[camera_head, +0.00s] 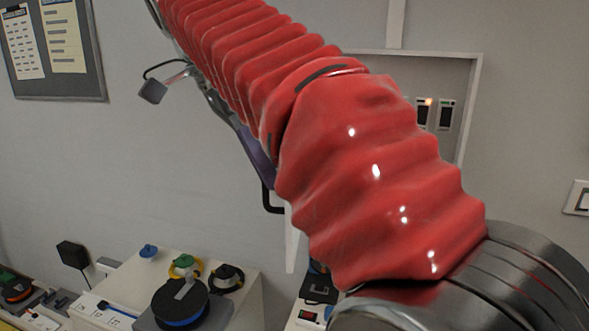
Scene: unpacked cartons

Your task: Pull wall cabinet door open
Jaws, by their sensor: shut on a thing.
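The wall cabinet (472,85) is a pale recessed box on the wall, right of centre, with its right part showing and its inside in view. A narrow pale strip of its door (292,243) shows below and left of my red-sleeved arm, standing out from the wall; the rest is hidden. A black bar handle (267,198) shows at the door's left edge. My gripper (262,172) is mostly hidden behind my arm; a grey-purple part of it reaches the handle's top. It is shut on the handle, though the fingertips are not clearly seen.
Switches, one with an orange light (428,102), sit inside the cabinet. Below left, a white bench (240,283) holds a black-topped round reel (181,302) and several small items. A notice board (62,45) hangs upper left. The wall between is bare.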

